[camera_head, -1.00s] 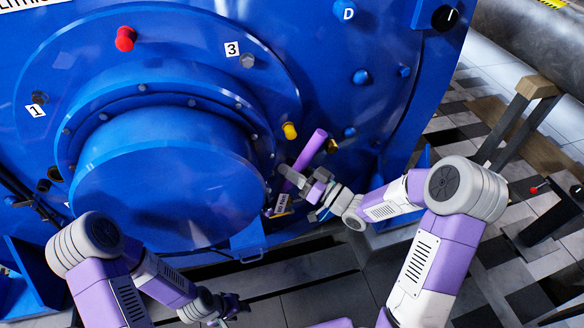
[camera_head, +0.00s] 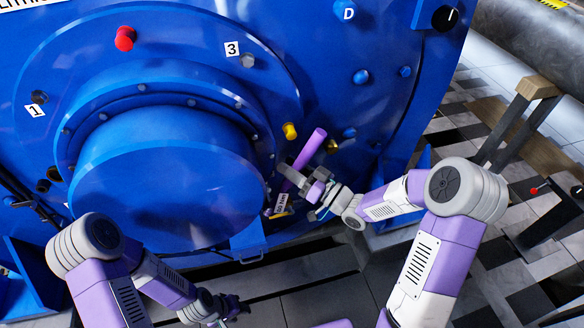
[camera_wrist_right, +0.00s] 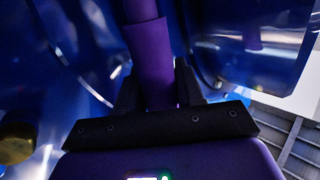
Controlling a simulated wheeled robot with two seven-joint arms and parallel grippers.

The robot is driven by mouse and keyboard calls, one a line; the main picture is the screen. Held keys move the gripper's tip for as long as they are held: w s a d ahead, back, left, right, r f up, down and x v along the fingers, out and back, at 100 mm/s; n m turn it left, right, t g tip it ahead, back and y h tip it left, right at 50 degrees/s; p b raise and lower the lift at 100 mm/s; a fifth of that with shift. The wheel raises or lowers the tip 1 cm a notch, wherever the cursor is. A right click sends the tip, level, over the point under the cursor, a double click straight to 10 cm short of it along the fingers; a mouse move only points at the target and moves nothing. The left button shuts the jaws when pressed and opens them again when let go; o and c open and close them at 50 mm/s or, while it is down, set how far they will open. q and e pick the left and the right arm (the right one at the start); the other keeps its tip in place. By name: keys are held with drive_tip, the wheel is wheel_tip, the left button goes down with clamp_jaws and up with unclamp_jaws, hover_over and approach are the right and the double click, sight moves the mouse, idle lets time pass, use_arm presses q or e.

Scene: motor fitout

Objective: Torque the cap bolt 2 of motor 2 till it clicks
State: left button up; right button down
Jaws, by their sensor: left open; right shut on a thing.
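The motor (camera_head: 330,60) is a large blue housing with a round end cap (camera_head: 165,180). Number plates 1 (camera_head: 35,110) and 3 (camera_head: 232,48) mark bolts on its flange; I cannot make out a plate 2. My right gripper (camera_head: 305,186) is shut on a purple-handled tool, the torque wrench (camera_head: 312,148), low on the right side of the flange. In the right wrist view the purple handle (camera_wrist_right: 152,65) stands between the dark fingers (camera_wrist_right: 157,90). Whether the tool's head sits on a bolt is hidden. My left gripper (camera_head: 232,308) is open and empty below the cap.
A red knob (camera_head: 125,38) and a yellow knob (camera_head: 290,131) stick out of the motor face. A wooden-topped stand (camera_head: 538,88) is at the right. Tiled floor lies below and right.

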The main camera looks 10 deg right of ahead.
drive_tip(key=shift+w+a+r, duration=0.1)
drive_tip(key=shift+w+r, duration=0.05)
drive_tip(key=shift+w, duration=0.65)
drive_tip(key=shift+d+f+m+t+y+b, duration=0.15)
drive_tip(key=shift+d+f+m+t+b, duration=0.2)
drive_tip(key=shift+d, duration=0.2)
drive_tip(key=shift+d+f+m+t+y+b, duration=0.2)
drive_tip(key=shift+d+m+t+b, duration=0.1)
drive_tip(key=shift+d+m, duration=0.2)
drive_tip(key=shift+d, duration=0.1)
drive_tip(key=shift+d+f+m+t, duration=0.65)
drive_tip(key=shift+d+f+m, duration=0.1)
drive_tip(key=shift+d+m, duration=0.15)
drive_tip(key=shift+d+f, duration=0.15)
